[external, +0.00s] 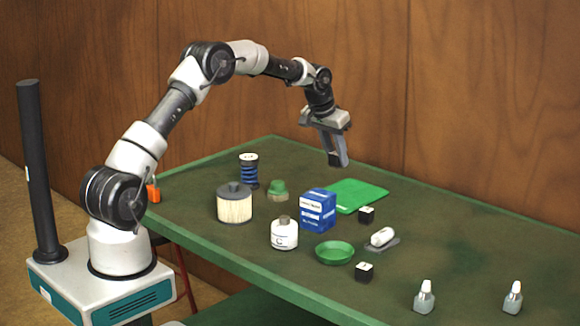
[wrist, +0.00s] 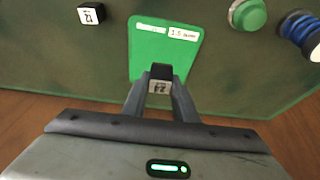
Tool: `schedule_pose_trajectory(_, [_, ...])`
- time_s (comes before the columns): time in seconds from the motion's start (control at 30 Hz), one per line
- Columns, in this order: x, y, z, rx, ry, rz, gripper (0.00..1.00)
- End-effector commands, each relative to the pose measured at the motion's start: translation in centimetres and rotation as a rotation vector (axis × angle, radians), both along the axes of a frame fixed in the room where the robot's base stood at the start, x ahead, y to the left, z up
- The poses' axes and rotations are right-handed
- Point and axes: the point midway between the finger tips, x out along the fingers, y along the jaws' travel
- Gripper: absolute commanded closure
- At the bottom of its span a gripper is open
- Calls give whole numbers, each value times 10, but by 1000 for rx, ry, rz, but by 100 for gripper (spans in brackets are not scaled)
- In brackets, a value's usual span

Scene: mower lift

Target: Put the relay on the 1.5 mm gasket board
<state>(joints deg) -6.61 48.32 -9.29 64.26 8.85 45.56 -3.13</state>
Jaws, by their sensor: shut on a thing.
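My gripper (external: 336,160) is shut on a small black cube with a pale marked face, which I take to be the relay (wrist: 160,79). In the external view the gripper hangs above the far part of the bench, up and left of the green gasket board (external: 356,194). The board lies flat and bare. In the wrist view the board (wrist: 150,50) carries a white label reading about 1.5 mm, and the held relay overlaps its near end in the picture, apparently held above it. The relay's dark body (external: 334,159) is partly hidden between the fingers in the external view.
A similar black cube (external: 366,214) lies by the board's front edge, another (external: 364,271) farther forward. A blue box (external: 317,210) stands close left of the board. A green dish (external: 335,252), white bottle (external: 284,234), filter (external: 234,204) and blue spring (external: 249,171) stand around.

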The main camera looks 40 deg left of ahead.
Motion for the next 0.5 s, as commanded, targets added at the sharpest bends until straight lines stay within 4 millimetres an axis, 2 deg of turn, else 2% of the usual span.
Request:
schedule_pose_trajectory(0.23, [0,2,-38,-1,2,-1,96])
schedule_pose_trajectory(0.5, [0,1,-69,-1,1,1,96])
